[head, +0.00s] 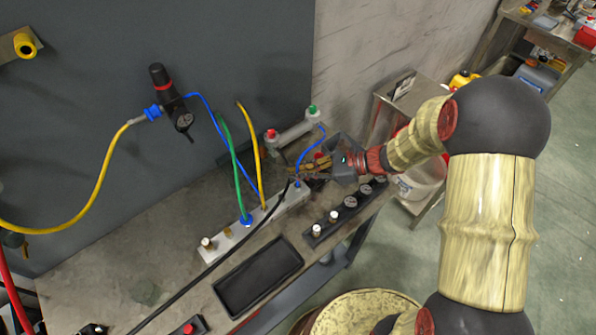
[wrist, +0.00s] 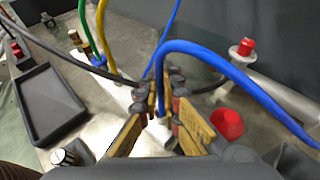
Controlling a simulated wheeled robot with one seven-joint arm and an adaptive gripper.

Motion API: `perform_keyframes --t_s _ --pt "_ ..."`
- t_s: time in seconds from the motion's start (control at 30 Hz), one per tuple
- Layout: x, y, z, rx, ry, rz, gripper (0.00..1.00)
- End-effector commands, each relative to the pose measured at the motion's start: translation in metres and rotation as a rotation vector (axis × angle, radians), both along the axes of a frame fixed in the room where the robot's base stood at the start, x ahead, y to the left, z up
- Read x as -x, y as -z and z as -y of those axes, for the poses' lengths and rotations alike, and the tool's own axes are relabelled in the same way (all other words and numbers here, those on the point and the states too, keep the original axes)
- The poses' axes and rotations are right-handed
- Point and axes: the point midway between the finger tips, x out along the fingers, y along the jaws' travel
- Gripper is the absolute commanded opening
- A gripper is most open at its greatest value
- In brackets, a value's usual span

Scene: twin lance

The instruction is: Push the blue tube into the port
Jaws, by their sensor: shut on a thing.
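A blue tube (head: 308,140) arcs from the grey cylinder down to the right end of the pale manifold (head: 225,243). My gripper (head: 302,172) is over that end of the manifold, its fingers shut on the tube near its lower end. In the wrist view the tube (wrist: 215,58) bends down between the yellow-sided fingers (wrist: 162,105). Its tip points down at a pale port fitting just below the fingertips. The fingers partly hide this spot, and I cannot tell whether the tip is inside the port.
Green (head: 235,165) and yellow (head: 253,150) tubes and another blue tube rise from the manifold. A black hose (head: 190,285) crosses the bench close by my gripper. A black tray (head: 258,277) lies in front. The grey cylinder (head: 294,132) with red and green ends is behind.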

Motion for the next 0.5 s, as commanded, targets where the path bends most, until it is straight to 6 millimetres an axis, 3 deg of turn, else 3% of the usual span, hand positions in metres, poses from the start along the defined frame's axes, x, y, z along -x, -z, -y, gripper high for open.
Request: perform_keyframes --t_s 0.5 --pt "0.0 0.012 0.0 0.0 0.0 -0.001 0.0"
